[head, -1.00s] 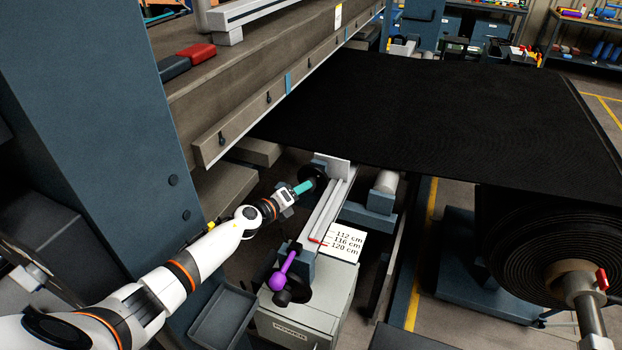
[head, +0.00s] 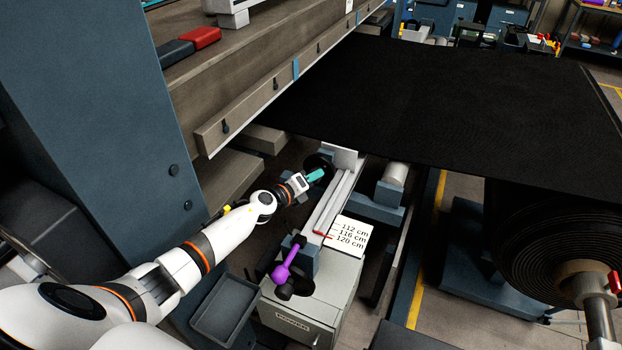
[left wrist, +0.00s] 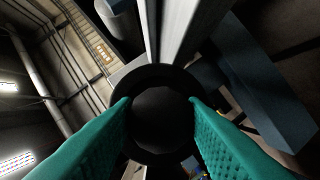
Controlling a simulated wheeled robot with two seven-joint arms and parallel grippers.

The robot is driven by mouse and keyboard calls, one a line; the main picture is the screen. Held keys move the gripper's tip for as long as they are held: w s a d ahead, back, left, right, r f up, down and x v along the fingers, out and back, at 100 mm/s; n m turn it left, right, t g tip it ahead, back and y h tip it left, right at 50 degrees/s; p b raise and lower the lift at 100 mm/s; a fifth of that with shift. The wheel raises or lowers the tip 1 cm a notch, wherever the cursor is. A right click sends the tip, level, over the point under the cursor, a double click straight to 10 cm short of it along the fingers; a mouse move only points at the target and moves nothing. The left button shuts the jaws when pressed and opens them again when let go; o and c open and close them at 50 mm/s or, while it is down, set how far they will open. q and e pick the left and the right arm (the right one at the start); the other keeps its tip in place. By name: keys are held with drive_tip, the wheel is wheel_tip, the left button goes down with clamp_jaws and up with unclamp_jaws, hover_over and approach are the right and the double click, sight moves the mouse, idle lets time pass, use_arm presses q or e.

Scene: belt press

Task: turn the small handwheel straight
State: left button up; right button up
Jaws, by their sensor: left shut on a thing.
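The small handwheel (head: 318,162) is a dark round wheel at the end of a pale rail, under the near edge of the black belt. My left gripper (head: 318,174) has teal fingers and reaches it from the front left. In the left wrist view the fingers (left wrist: 160,118) stand on both sides of the wheel's round black hub (left wrist: 160,118), with the dark rim (left wrist: 160,75) behind it. The gripper is shut on the handwheel. The fingers and hand hide part of the wheel in the head view, and I cannot read its angle. My right gripper is not in view.
A purple-handled crank (head: 287,264) stands nearer me on the rail. A white scale card (head: 348,236) lies beside the rail. A grey power box (head: 310,305) and a dark tray (head: 225,312) are below. The press beam (head: 270,85) and blue column (head: 105,110) border the arm's left.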

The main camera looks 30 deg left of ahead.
use_arm(q)
drive_tip(key=n+t+h+b, duration=0.1)
drive_tip(key=n+b, duration=0.2)
drive_tip(key=b, duration=0.1)
drive_tip(key=n+t+h+b, duration=0.1)
drive_tip(key=n+b, duration=0.3)
drive_tip(key=shift+a+f, duration=0.1)
idle(0.4)
drive_tip(key=shift+n+t+b, duration=0.3)
drive_tip(key=shift+n, duration=0.1)
drive_tip(key=o, duration=1)
drive_tip(key=shift+w, duration=0.1)
drive_tip(key=p+v, duration=0.2)
drive_tip(key=v, duration=1)
drive_tip(key=shift+p, duration=0.3)
